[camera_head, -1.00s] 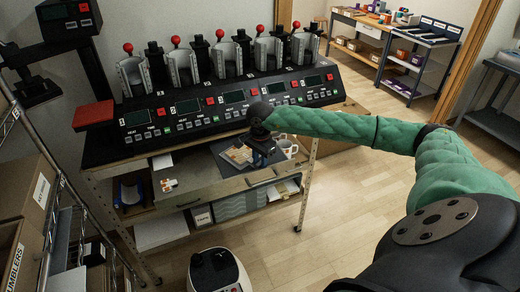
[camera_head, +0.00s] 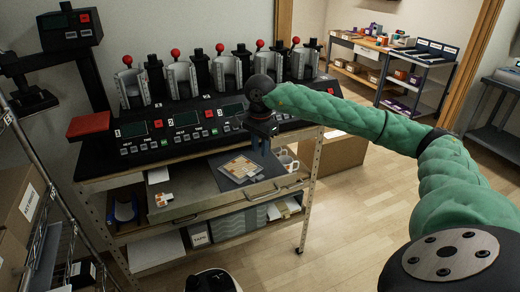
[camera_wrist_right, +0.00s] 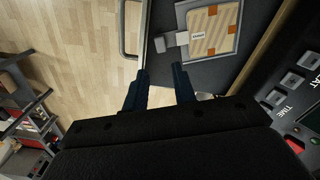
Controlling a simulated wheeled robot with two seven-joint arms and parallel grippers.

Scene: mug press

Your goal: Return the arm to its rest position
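My right gripper (camera_head: 262,152) hangs at the end of the green right arm, in front of the press machine (camera_head: 165,148) and over the table's front part. In the right wrist view its two dark fingers (camera_wrist_right: 160,84) stand apart with nothing between them, so it is open and empty. The wrist housing fills the lower part of that view. My left gripper is in neither current view.
A flat item with a tan sheet and orange patches (camera_head: 242,167) lies on a dark surface (camera_wrist_right: 243,68) below the gripper. The press has several red-knobbed levers. Open wooden floor (camera_head: 345,215) lies to the right.

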